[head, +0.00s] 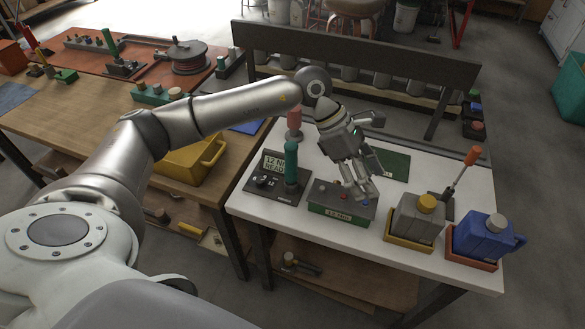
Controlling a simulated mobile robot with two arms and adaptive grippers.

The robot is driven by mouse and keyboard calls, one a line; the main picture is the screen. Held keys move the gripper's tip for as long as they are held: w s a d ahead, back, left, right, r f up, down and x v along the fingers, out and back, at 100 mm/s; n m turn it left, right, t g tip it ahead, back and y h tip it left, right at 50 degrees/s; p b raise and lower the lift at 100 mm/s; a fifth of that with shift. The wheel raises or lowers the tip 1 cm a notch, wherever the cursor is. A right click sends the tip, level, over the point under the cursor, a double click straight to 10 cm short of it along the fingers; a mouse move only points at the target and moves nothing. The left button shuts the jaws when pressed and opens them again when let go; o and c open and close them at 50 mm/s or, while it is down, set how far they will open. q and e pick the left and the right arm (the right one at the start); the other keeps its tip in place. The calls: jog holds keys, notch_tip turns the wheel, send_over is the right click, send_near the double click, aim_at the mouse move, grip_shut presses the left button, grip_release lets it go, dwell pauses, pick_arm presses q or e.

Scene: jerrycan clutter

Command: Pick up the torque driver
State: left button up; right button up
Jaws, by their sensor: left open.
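A driver with a teal handle (291,162) stands upright at the left of the white table (420,262), by a dark unit with a display (272,163) that reads "12 NM READY". I take it for the torque driver. My left gripper (362,172) is open and empty, pointing down, to the right of the teal handle and apart from it. It is over or just behind a grey box with a green front (338,212) labelled "12 NM". My right gripper is not in view.
A salmon handle (294,118) stands behind the teal one. A grey jerrycan (414,222), a blue jerrycan (484,238) and an orange-handled driver (472,156) stand to the right. A yellow crate (190,160) is on the wooden bench at left.

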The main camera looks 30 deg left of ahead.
aim_at(291, 145)
pick_arm(q)
jog(key=a+y, duration=0.2)
jog(key=a, duration=0.4)
jog(key=w+a+r+y, duration=0.1)
jog(key=a+y, duration=0.2)
jog(key=a, duration=0.4)
jog(key=a+r+y, duration=0.1)
jog(key=a+y, duration=0.1)
jog(key=a, duration=0.4)
jog(key=shift+w+a+y, duration=0.15)
jog(key=shift+a+y, duration=0.15)
notch_tip(291, 145, down, 4)
jog(key=shift+a+f+p, duration=0.1)
jog(key=shift+f+p, duration=0.15)
jog(key=shift+p, duration=0.35)
notch_tip(291, 145, down, 6)
jog(key=shift+w+r+p, duration=0.1)
jog(key=shift+r+p, duration=0.15)
jog(key=shift+p, duration=0.85)
jog(key=shift+f, duration=0.25)
jog(key=c, duration=1.1)
jog(key=shift+w+r, duration=0.1)
grip_shut()
